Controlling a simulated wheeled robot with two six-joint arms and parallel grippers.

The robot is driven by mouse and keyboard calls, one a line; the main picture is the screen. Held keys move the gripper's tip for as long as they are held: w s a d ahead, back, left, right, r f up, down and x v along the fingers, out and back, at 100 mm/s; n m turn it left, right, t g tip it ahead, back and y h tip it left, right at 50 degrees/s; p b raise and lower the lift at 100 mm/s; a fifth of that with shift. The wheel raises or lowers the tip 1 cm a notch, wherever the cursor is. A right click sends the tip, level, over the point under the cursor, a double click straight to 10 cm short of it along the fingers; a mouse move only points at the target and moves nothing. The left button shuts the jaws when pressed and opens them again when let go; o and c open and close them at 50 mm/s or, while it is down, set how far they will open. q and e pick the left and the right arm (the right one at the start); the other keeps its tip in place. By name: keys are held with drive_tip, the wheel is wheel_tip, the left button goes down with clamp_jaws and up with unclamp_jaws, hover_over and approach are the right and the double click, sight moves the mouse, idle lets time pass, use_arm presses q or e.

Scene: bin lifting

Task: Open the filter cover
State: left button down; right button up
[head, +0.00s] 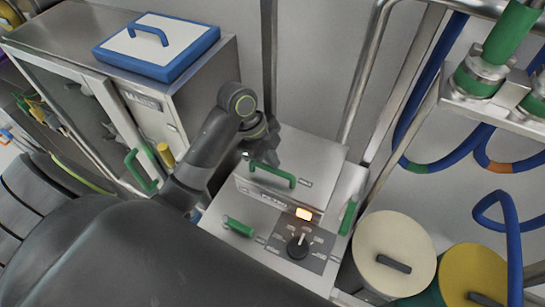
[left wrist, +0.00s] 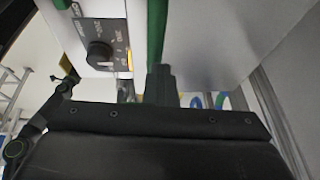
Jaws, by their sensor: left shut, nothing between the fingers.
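The filter cover (head: 300,160) is the grey metal lid of a box on a low unit, with a green handle (head: 272,174) on top. It looks closed. My left arm comes in from the left, and my left gripper (head: 262,153) is just behind the handle, low over the lid. In the left wrist view my left gripper (left wrist: 160,82) is shut and empty, its fingers close to a green handle (left wrist: 157,30). I cannot tell whether they touch it. My right gripper is not in view.
A black knob (head: 298,246) and an orange lit indicator (head: 304,214) are on the unit's front panel. A metal cabinet (head: 140,90) with a blue-edged lid (head: 158,45) stands at left. Cream (head: 393,252) and yellow (head: 472,275) round lids and blue hoses (head: 425,90) are at right.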

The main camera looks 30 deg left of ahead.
use_arm(q)
drive_tip(key=c, duration=1.4)
unclamp_jaws()
drive_tip(key=shift+o, duration=0.2)
drive_tip(key=shift+a+r, duration=0.15)
drive_tip(key=shift+r, duration=0.05)
drive_tip(key=p+v, duration=0.1)
drive_tip(key=v, duration=0.6)
